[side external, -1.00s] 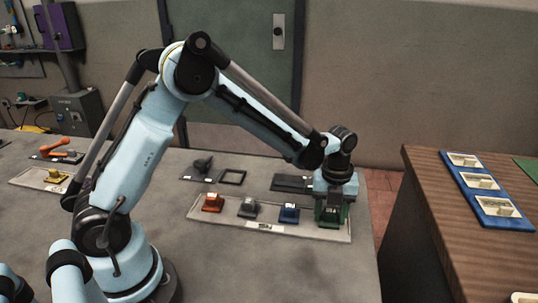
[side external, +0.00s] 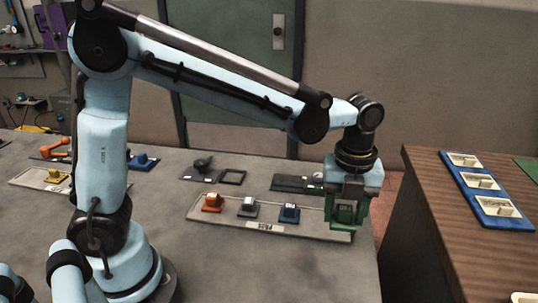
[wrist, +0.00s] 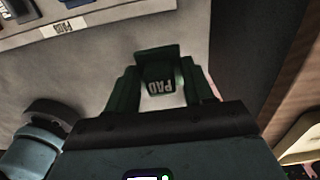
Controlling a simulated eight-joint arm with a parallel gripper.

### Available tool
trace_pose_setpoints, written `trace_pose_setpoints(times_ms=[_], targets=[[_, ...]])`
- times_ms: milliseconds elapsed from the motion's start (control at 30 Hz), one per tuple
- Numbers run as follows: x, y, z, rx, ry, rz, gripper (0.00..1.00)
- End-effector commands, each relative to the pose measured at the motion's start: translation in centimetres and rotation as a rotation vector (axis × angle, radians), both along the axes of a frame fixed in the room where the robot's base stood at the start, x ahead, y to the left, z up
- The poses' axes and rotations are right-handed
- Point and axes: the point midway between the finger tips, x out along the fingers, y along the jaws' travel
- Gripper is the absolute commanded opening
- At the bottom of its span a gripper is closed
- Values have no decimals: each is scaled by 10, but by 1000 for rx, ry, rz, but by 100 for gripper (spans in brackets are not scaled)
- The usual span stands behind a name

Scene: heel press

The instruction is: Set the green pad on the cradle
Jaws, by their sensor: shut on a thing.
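The green pad (wrist: 160,76), labelled PAD, is held between the fingers of my gripper (side external: 346,212). In the side view it hangs above the right end of the pad tray (side external: 265,228), close to the table's right edge. My gripper is shut on it and points down. In the wrist view the table surface shows below it, apart from the tray. I cannot tell for sure which fixture is the cradle; a black fixture (side external: 203,164) and a square black frame (side external: 232,177) stand behind the tray.
An orange pad (side external: 212,202), a grey pad (side external: 247,207) and a blue pad (side external: 289,212) stand in the tray. A dark flat plate (side external: 290,183) lies behind them. A wooden bench (side external: 440,205) with a blue tray (side external: 468,183) stands right, across a gap.

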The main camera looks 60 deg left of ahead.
Motion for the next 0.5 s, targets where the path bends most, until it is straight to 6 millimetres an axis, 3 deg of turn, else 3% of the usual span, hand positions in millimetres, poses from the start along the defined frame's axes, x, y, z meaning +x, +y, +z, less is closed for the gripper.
trace_pose_setpoints(times_ms=[133, 233, 367, 500], targets=[[-5, -1, 6, 0, 0, 3, 17], [-1, 16, 8, 0, 0, 7, 17], [5, 62, 10, 0, 0, 11, 17], [6, 122, 12, -1, -1, 9, 17]])
